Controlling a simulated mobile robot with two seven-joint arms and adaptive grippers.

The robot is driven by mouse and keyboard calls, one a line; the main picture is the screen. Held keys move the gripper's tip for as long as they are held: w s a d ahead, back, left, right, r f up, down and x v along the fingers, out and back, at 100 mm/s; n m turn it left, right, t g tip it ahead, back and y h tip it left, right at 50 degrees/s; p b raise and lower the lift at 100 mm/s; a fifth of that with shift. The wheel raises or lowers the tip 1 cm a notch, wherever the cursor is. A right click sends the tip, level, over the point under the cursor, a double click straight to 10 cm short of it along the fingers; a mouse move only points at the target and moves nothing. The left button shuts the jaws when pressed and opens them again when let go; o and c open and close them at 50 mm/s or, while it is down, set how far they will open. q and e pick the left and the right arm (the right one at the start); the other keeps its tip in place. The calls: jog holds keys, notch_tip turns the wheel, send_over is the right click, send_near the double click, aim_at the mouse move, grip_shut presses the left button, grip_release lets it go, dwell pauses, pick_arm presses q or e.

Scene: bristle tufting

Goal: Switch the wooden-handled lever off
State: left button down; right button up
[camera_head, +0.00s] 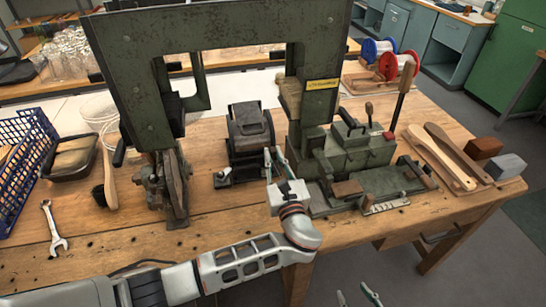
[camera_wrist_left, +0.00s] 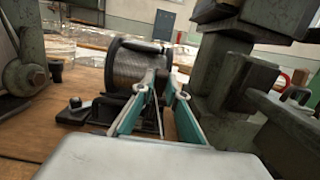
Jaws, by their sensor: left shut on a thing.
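The wooden-handled lever (camera_head: 401,90) stands tall, its long brown handle rising from the right side of the green bench machine (camera_head: 355,150). A shorter lever with a brown knob (camera_head: 368,108) stands left of it. My left gripper (camera_head: 274,154) is well left of both levers, between the dark motor-like unit (camera_head: 250,130) and the green machine. In the left wrist view its teal fingers (camera_wrist_left: 163,80) point at the ribbed drum (camera_wrist_left: 138,72). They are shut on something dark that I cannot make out. My right gripper (camera_head: 357,292) shows only its fingertips at the bottom edge, apart and empty.
A large green frame (camera_head: 130,70) rises over the bench's left half. A wrench (camera_head: 54,228), a brush (camera_head: 107,180) and a blue crate (camera_head: 30,150) lie at left. Wooden paddles (camera_head: 440,158) and blocks (camera_head: 486,147) lie at right. The front left bench is mostly clear.

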pick_arm(q)
jog(key=c, duration=2)
grip_release()
jog(key=v, duration=0.7)
jog(key=shift+s, duration=0.25)
jog(key=shift+f, duration=0.1)
